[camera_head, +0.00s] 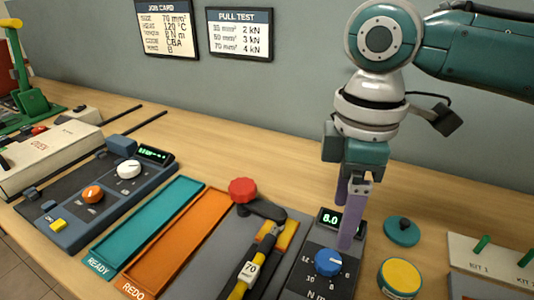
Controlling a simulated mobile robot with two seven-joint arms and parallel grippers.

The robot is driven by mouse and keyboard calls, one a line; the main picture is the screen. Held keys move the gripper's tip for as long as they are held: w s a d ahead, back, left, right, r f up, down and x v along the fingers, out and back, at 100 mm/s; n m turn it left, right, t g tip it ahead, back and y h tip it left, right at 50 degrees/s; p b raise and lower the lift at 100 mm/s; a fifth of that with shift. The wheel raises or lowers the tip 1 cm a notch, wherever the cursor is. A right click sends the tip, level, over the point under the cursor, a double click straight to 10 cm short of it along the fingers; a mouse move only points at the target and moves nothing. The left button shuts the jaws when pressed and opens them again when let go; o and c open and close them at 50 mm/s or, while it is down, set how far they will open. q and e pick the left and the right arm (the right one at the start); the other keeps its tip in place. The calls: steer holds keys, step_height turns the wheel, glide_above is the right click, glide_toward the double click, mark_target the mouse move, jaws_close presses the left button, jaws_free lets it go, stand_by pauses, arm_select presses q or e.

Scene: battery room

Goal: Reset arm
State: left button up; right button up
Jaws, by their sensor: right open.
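My right arm (470,58) comes in from the upper right and bends down. My right gripper (347,222) points down with two purple fingers, open and with nothing seen between them. It is in front of the small torque box (303,290), whose display reads 8.0 and whose blue knob (329,263) is just below the fingertips. The fingers cover part of the display's right side; whether they touch the box I cannot tell. Left of the gripper a red knob (243,189) sits on a dark lever (266,210). My left gripper is out of view.
A yellow and black cable marked 70 (247,272) lies below the lever. Teal READY (150,225) and orange REDO (180,240) trays are left. A teal round lid (402,232), yellow-topped tin (399,278) and kit rack (490,262) are right.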

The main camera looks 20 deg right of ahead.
steer(key=s+a+f+m+t+y+p, duration=0.1)
steer(key=s+a+f+m+t+y, duration=0.15)
steer(key=s+a, duration=0.7)
steer(key=s+d+r+m+t+h+p, duration=0.1)
steer(key=s+d+r+m+h, duration=0.25)
steer(key=s+d+m, duration=0.3)
step_height(320, 180, up, 38)
steer(key=y+p, duration=0.1)
steer(key=p, duration=3.7)
steer(key=shift+a+r, duration=0.15)
steer(key=shift+a, duration=0.1)
